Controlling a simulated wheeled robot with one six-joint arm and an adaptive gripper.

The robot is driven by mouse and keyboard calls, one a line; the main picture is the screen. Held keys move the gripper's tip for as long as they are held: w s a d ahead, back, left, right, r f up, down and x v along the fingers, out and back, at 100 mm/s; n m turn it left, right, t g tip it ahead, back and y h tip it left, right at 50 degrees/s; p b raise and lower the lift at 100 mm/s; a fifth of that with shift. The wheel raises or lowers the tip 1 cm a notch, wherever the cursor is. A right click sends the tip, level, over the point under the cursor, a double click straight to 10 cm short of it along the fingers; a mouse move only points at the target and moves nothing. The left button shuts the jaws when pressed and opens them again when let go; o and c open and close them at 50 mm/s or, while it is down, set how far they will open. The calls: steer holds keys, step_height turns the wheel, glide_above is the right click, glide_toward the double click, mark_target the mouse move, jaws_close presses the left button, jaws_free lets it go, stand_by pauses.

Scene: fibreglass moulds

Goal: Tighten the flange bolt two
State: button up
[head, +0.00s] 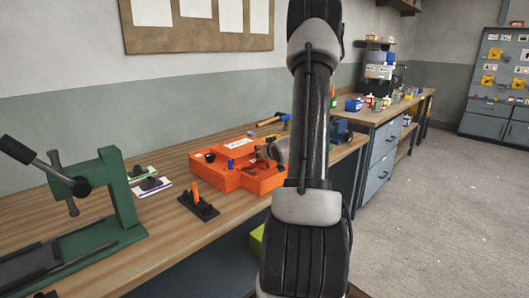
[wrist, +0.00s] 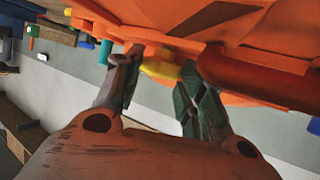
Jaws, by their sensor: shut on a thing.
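In the wrist view my gripper (wrist: 161,64) has its two dark fingers closed around a small yellow piece (wrist: 160,69) at the edge of an orange body (wrist: 165,18). The piece may be a flange bolt, but no number shows on it. A red-orange rounded bar (wrist: 255,76) lies close to the right finger. In the head view the orange mould unit (head: 225,178) sits on the wooden bench.
A green clamp frame (head: 118,190) with a dark lever stands at the bench's left. A black block with an orange peg (head: 197,205) sits before the mould. A hammer (head: 268,122) lies behind it. A second bench with drawers (head: 385,160) stands at the right, beside open floor.

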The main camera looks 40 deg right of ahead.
steer(key=o, duration=1)
steer(key=shift+d, duration=0.15)
